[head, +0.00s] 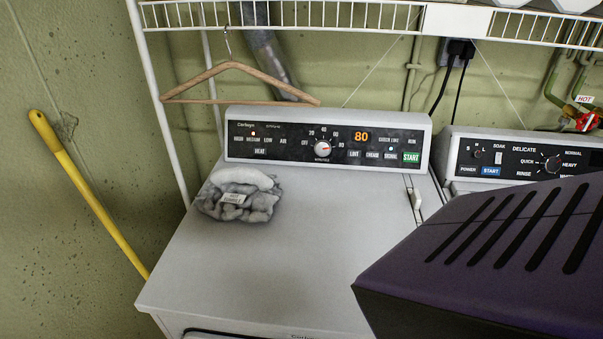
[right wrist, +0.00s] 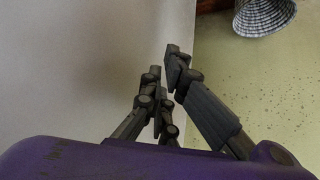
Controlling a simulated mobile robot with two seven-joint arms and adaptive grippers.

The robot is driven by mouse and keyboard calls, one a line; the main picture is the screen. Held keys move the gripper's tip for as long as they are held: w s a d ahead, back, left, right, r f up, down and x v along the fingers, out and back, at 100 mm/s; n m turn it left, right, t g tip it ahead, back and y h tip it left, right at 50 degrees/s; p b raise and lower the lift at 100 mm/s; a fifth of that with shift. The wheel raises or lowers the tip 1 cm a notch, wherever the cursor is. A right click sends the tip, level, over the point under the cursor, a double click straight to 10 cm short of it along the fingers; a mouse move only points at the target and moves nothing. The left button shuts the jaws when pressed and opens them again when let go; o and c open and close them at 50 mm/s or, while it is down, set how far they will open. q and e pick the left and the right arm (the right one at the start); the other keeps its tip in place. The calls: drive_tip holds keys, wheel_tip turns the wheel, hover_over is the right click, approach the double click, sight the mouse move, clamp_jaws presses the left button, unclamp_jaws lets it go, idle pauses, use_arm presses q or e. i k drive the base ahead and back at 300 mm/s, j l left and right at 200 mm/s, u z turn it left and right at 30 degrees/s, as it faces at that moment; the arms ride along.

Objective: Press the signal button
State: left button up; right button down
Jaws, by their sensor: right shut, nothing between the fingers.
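The dryer's control panel (head: 325,142) faces me in the head view, with a dial (head: 322,149), an orange display reading 80 (head: 361,136) and a green START button (head: 411,157). A row of small pale buttons (head: 372,155) lies between the dial and START. Their labels are too small to read surely, so I cannot tell which is the signal button. My right gripper (right wrist: 164,62) shows in the right wrist view, shut and empty, beside a plain pale surface. It is not visible in the head view. My left gripper is in neither view.
A grey lint-like clump with a tag (head: 239,195) lies on the dryer top (head: 300,235). A hanger (head: 238,83) hangs from the wire shelf (head: 280,16) above. A washer panel (head: 530,158) stands at right. A woven basket (right wrist: 264,14) shows in the wrist view.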

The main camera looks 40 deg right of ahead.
sight(386, 156)
drive_tip(key=z, duration=2.05)
